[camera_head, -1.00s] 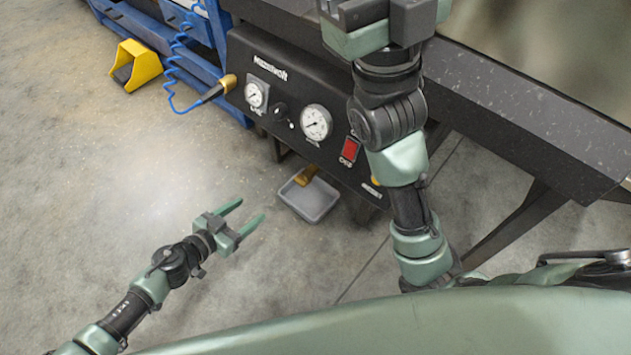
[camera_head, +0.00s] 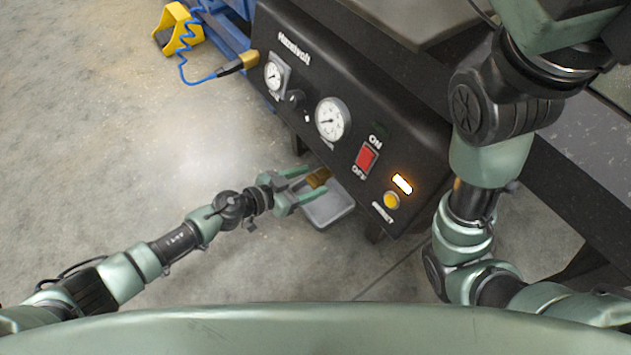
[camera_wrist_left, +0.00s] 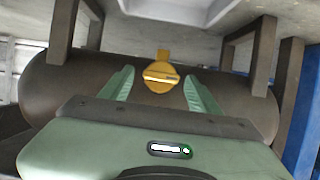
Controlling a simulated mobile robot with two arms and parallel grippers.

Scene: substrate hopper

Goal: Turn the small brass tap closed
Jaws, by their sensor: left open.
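The small brass tap (camera_wrist_left: 160,77) is in the middle of the left wrist view, in front of a dark round tank. Its yellow handle lies crosswise. In the head view, part of the brass tap (camera_head: 319,177) shows low beside the black panel, above a grey tray. My left gripper (camera_head: 313,181) is open; its two green fingers point at the tap. In the wrist view, the left gripper (camera_wrist_left: 159,84) has one finger on each side of the tap, with gaps; I cannot tell whether the tips reach its depth. My right arm rises at the right; its fingers are out of frame.
The grey tray (camera_head: 332,206) is below the tap. The black panel (camera_head: 345,70) carries gauges, a red switch (camera_head: 366,158) and a lit yellow button (camera_head: 391,200). A blue hose (camera_head: 184,62) with a brass end (camera_head: 250,59) is at upper left. The left floor is clear.

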